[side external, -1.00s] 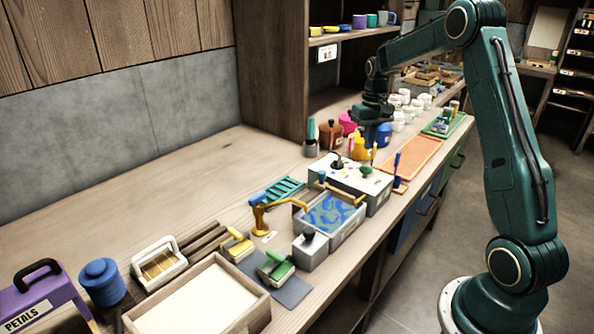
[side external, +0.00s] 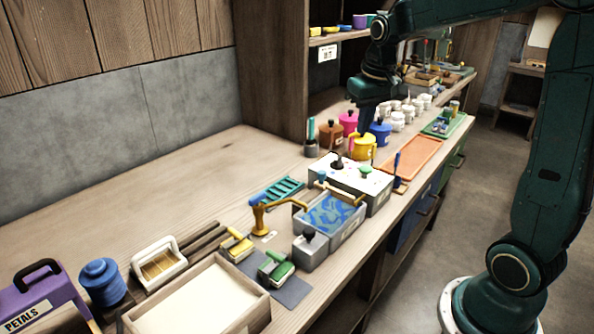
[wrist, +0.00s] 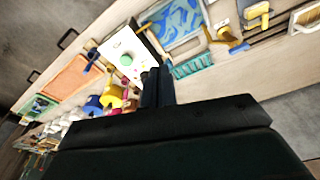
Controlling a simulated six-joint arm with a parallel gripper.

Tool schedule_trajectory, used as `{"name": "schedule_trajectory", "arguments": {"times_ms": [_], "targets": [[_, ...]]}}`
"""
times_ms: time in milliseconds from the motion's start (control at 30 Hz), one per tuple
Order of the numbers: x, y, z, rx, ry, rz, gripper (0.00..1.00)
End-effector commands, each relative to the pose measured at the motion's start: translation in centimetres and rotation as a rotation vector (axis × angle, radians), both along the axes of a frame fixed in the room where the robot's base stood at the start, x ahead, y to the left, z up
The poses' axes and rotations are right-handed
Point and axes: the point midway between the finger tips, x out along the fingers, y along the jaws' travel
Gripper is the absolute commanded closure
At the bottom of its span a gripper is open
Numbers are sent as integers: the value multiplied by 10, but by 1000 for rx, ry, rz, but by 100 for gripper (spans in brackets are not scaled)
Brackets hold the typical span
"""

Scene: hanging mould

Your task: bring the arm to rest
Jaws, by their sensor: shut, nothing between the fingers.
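My gripper (side external: 364,122) hangs over the back part of the bench in the side external view, above and behind the yellow pot. Its fingers point down and it holds nothing. In the wrist view the fingers of my gripper (wrist: 157,85) are closed together, with the bench spread out beyond them.
Coloured pots stand close below my gripper: yellow (side external: 363,147), blue (side external: 380,132), orange-brown (side external: 331,135) and pink (side external: 348,121). A grey basin with blue marbled liquid (side external: 330,212) stands nearer. A shelf unit (side external: 275,70) rises behind.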

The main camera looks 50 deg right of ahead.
Motion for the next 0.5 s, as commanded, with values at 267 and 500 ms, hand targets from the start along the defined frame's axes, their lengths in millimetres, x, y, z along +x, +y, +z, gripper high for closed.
{"name": "schedule_trajectory", "arguments": {"times_ms": [267, 500], "targets": [[-43, 53, 26, -24, -79, 88, 100], [-85, 90, 35, -36, -145, 158, 100]]}}
